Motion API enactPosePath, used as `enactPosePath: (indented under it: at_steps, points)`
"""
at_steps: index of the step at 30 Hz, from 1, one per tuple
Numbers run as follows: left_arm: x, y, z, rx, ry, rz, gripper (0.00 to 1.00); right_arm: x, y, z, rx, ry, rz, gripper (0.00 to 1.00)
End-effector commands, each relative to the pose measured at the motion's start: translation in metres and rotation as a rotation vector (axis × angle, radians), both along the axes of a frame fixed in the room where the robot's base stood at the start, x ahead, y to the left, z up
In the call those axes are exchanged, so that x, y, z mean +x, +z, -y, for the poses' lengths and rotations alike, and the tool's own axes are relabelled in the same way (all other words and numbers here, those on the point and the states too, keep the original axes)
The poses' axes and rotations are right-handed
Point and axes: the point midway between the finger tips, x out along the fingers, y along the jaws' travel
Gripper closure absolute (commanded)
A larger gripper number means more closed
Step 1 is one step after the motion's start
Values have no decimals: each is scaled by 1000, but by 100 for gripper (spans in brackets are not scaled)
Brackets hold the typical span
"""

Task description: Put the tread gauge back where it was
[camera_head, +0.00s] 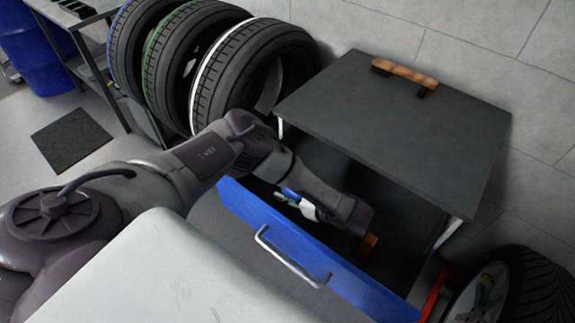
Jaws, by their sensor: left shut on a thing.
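My left gripper (357,222) reaches down inside an open drawer with a blue front (312,262). It is shut on a small orange-brown thing (369,243), which looks like the tread gauge and shows just beyond the gripper's end. The gripper and arm hide the rest of it. I cannot tell whether it touches the drawer floor. A small white and blue part (300,203) shows beside the wrist; I cannot tell what it is. My right gripper is not in view.
The drawer is under a dark cabinet top (390,115), on which a wooden-handled brush (405,73) lies. Several tyres (225,75) stand behind on the left. A wheel (505,290) is at the lower right. A dark mat (72,138) lies on the floor.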

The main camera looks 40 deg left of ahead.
Motion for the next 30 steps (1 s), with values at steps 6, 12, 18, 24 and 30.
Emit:
enactPosePath:
  at_steps: [6,12,18,24,30]
  points:
    - [0,-1,0,0,0,0,45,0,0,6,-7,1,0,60]
    - [0,-1,0,1,0,0,45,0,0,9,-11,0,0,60]
    - [0,8,10,-1,-3,0,45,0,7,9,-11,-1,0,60]
    - [-2,22,42,0,-3,0,45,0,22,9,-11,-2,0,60]
    - [-4,29,64,1,-1,0,45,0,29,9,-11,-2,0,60]
